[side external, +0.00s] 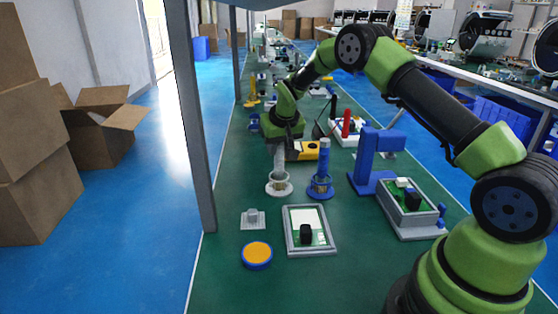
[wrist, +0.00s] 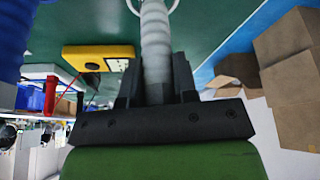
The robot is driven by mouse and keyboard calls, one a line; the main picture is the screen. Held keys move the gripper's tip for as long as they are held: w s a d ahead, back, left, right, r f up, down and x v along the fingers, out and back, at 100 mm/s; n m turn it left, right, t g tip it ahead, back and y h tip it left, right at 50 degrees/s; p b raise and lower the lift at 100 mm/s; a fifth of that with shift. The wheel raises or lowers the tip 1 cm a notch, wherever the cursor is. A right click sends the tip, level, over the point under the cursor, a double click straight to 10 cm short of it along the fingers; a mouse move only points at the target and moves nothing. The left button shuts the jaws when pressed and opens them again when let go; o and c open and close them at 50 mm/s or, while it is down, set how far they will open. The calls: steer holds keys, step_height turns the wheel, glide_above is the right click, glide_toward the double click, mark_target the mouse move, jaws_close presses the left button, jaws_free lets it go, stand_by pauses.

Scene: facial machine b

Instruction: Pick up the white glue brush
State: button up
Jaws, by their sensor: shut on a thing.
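The white glue brush (side external: 279,160) stands upright at its round white holder (side external: 279,189) on the green table; its lower end is hidden there. My gripper (side external: 280,143) is above the holder, pointing down, shut on the upper part of the brush. In the wrist view the ribbed whitish brush (wrist: 156,45) runs between the two dark fingers of my gripper (wrist: 157,88), with part of the white holder's rim at the top edge.
A blue brush (side external: 324,160) stands in a blue holder (side external: 320,189) close to the right. A blue stand (side external: 366,158) is farther right. A yellow box (side external: 309,151) lies behind. A grey-framed tray (side external: 309,244), small grey part (side external: 253,218) and orange-topped disc (side external: 257,254) lie in front.

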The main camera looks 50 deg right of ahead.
step_height(320, 180, up, 10)
steer(key=shift+r, duration=0.1)
stand_by(0.4)
steer(key=shift+o, duration=1.1)
jaws_close()
stand_by(0.7)
